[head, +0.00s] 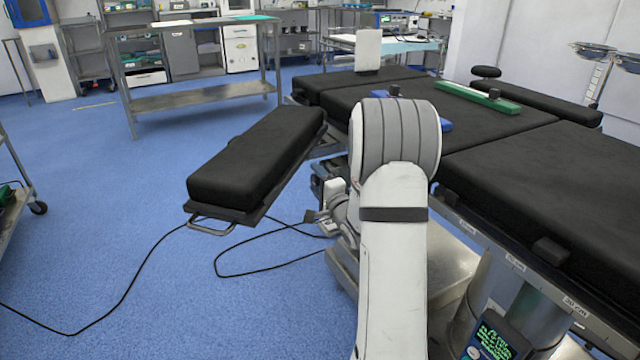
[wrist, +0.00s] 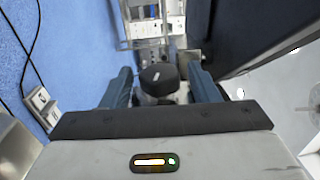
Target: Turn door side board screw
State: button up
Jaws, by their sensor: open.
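In the wrist view, a black knob-headed screw (wrist: 159,79) sits between the two blue-grey fingers of my gripper (wrist: 160,70). The gripper is open, with a visible gap on each side of the knob. In the head view, my white arm covers the gripper and the knob, so neither can be made out clearly there. The side board (head: 255,160), a black padded board with a metal end handle, juts out to the left of the operating table (head: 480,130).
A dark cable (head: 130,285) runs over the blue floor from near the table base. A green-topped bar (head: 478,97) lies on the table padding. A steel trolley (head: 200,97) stands behind on the left. The floor left of the side board is mostly clear.

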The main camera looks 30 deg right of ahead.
jog(key=shift+w, duration=0.2)
jog(key=shift+c, duration=0.3)
jog(key=c, duration=0.9)
jog(key=shift+d, duration=0.2)
jog(key=shift+a+f, duration=0.1)
jog(key=shift+a, duration=0.05)
